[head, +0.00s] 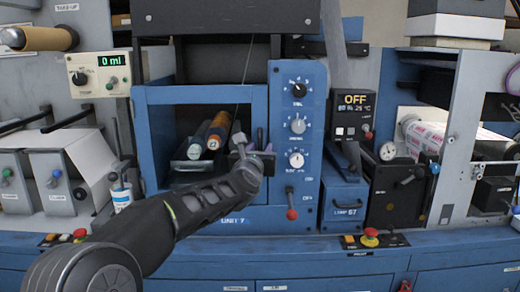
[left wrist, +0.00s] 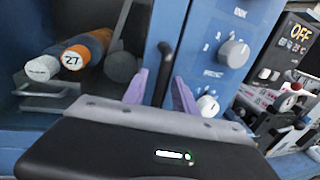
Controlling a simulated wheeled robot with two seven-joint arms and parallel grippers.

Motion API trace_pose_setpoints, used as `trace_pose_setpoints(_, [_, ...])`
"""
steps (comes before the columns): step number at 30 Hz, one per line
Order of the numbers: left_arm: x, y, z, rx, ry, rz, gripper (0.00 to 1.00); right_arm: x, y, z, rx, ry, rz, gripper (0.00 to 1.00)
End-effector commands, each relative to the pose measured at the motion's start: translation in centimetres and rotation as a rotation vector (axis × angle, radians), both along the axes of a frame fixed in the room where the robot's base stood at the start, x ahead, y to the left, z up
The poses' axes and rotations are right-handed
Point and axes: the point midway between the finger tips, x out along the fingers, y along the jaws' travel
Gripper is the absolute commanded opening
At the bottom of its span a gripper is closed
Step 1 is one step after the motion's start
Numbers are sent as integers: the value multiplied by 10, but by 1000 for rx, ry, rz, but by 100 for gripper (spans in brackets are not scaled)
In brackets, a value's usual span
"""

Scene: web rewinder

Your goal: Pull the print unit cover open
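The print unit cover (head: 200,96) is a blue frame around a see-through window on the middle unit, and it looks closed. Its dark upright handle (left wrist: 165,62) stands on the right side of the blue frame in the left wrist view. My right gripper is not in view.
Right of the cover is a blue knob panel (head: 297,115) with a red-tipped lever (head: 291,213). Orange and white rollers (head: 217,130) lie behind the window. A blue ledge (head: 240,245) with red stop buttons (head: 370,234) runs below.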

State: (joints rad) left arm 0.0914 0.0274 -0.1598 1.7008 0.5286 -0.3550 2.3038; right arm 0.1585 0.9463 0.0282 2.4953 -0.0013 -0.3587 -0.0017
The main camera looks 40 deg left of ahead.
Motion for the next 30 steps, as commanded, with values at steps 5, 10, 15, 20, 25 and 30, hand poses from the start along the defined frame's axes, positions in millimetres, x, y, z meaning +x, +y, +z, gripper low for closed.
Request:
trace_pose_setpoints(5, [0, 0, 0, 0, 0, 0, 34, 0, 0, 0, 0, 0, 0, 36])
trace_pose_setpoints(10, [0, 0, 0, 1, 0, 0, 21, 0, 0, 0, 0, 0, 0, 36])
trace_pose_setpoints(15, [0, 0, 0, 1, 0, 0, 7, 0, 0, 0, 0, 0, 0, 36])
trace_pose_setpoints(20, [0, 0, 0, 1, 0, 0, 0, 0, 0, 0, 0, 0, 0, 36])
trace_pose_setpoints(25, [0, 0, 0, 1, 0, 0, 0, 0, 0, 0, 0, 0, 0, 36])
trace_pose_setpoints(30, [0, 0, 0, 1, 0, 0, 0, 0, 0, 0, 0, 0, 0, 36])
